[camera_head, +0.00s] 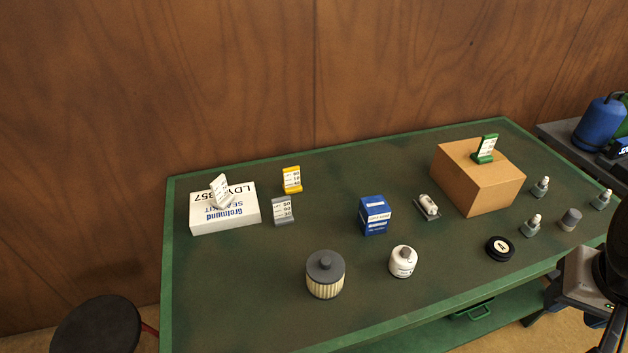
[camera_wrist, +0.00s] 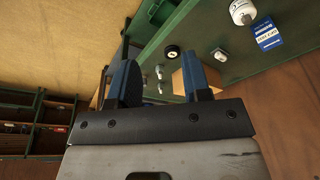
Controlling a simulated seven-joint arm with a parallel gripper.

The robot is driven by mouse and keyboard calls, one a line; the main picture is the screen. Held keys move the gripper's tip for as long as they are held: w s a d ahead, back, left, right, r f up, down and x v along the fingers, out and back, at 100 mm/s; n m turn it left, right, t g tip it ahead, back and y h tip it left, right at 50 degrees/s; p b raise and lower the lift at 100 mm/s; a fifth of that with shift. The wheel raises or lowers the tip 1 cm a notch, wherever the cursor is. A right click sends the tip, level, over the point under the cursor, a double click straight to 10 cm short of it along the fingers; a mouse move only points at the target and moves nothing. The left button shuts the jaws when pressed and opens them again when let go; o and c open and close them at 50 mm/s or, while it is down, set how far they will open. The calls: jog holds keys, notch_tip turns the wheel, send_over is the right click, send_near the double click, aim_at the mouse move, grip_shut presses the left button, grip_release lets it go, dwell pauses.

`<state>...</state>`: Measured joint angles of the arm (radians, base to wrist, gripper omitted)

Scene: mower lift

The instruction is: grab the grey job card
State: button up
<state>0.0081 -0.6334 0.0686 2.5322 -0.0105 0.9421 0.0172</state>
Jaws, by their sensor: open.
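The grey job card (camera_head: 282,210) stands on the green bench, in front of the yellow card (camera_head: 291,179) and just right of the white seal kit box (camera_head: 226,212). It is a small pale printed card with a grey base. It does not show in the wrist view. My gripper (camera_wrist: 157,58) has its two blue fingers apart with nothing between them. It is off the bench's right side, far from the grey card. Part of my arm shows at the right edge of the head view.
A white card (camera_head: 219,190) stands on the seal kit box, and a green card (camera_head: 486,148) on the cardboard box (camera_head: 477,180). A blue box (camera_head: 375,215), a pleated filter (camera_head: 325,275) and a white canister (camera_head: 403,262) stand on the bench (camera_head: 230,290). Its front left is clear.

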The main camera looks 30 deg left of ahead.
jog(key=o, duration=0.8)
jog(key=shift+c, duration=0.2)
jog(key=w+a+f+n+t+y, duration=0.2)
jog(key=w+a+f+n+t, duration=0.15)
jog(key=w+a, duration=0.8)
jog(key=w+a+f+n+t+y, duration=0.2)
jog(key=w+a+f, duration=0.3)
jog(key=w+a, duration=0.7)
jog(key=s+a+f+n+y, duration=0.1)
jog(key=s+a+f+y, duration=0.1)
jog(key=a, duration=0.8)
jog(key=s+a+f+n+t+y, duration=0.1)
jog(key=s+a+f+y, duration=0.1)
jog(key=s+a+f, duration=0.2)
jog(key=s+a+f+n+y, duration=0.2)
jog(key=a+f, duration=0.5)
jog(key=a, duration=0.9)
jog(key=shift+s+a+f, duration=0.2)
jog(key=shift+s, duration=0.4)
